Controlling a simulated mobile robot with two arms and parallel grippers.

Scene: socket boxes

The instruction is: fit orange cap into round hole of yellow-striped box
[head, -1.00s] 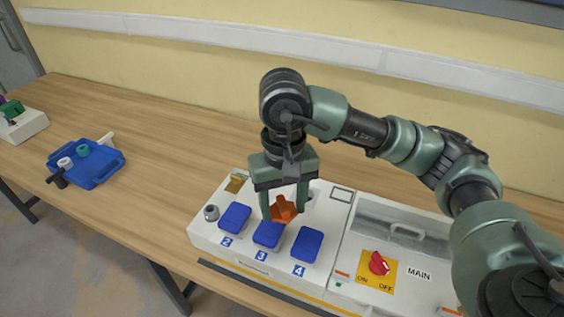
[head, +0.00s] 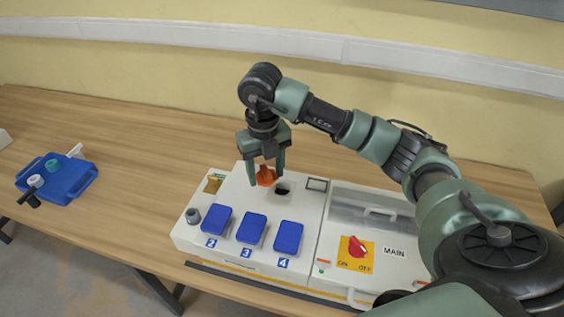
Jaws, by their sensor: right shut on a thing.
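The orange cap (head: 265,178) is between the fingers of my right gripper (head: 266,180), which points down over the back part of the white box with a yellow stripe (head: 196,241). The fingers are shut on the cap. A dark round hole (head: 283,188) shows in the box top just right of the cap. The cap is beside the hole in the picture; its height above the top is hard to tell. My left gripper is not in view.
Blue lids numbered 2, 3 (head: 251,229) and 4 line the box front, with a grey knob (head: 192,216) at the left. A red switch (head: 356,247) is at right. A blue tray (head: 70,182) with small parts lies far left. Table between is clear.

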